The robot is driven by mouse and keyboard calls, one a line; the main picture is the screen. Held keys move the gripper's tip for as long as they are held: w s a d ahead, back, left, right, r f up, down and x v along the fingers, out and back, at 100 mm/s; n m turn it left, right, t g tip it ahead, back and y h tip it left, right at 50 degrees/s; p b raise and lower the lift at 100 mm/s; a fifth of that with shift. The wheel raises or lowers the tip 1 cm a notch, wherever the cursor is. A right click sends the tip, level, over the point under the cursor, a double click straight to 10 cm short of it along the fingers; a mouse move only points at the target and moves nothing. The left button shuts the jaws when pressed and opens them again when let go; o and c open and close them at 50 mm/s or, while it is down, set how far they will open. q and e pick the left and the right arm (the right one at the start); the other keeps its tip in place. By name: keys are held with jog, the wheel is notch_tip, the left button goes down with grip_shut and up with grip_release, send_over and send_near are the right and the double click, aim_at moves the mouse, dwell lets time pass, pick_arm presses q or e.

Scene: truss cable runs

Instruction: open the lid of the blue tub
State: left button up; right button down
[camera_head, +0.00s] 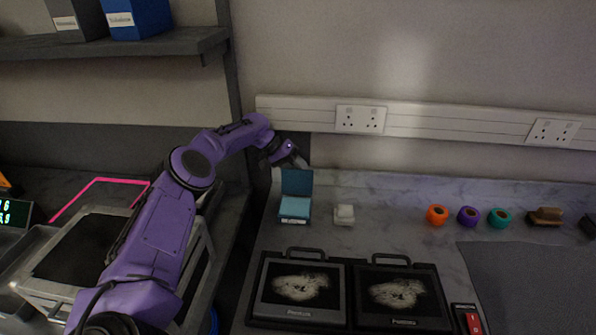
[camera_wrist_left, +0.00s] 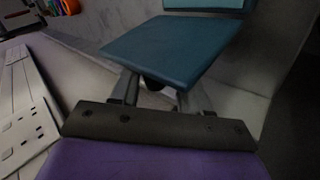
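The blue tub (camera_head: 294,208) stands on the worktop near the wall, its lid (camera_head: 297,182) raised about upright at its back edge. In the left wrist view the flat lid (camera_wrist_left: 172,48) fills the upper middle, and part of the tub (camera_wrist_left: 205,4) shows at the top edge. My left gripper (camera_head: 296,160) is behind and just above the lid's top edge. In the wrist view its two fingers (camera_wrist_left: 160,90) stand apart, with their tips hidden by the lid; I cannot tell whether they touch it. My right gripper is not in view.
A small white object (camera_head: 344,214) stands right of the tub. Two black framed panels (camera_head: 349,290) lie in front. Orange (camera_head: 437,215), purple (camera_head: 468,216) and teal (camera_head: 499,218) rolls sit further right. A wall trunking with sockets (camera_head: 360,119) runs behind. The worktop's middle is clear.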

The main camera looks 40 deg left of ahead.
pick_arm(q)
notch_tip(320, 180, up, 4)
jog(key=shift+s+d+f+b, duration=0.1)
jog(key=shift+s+f+b, duration=0.1)
jog(key=shift+b, duration=0.2)
jog(key=s+d+r+b, duration=0.4)
jog(key=s+d+r, duration=0.3)
jog(key=s+r, duration=0.2)
jog(key=shift+s+d+r, duration=0.2)
jog(key=shift+s+d, duration=0.15)
jog(key=shift+s, duration=0.8)
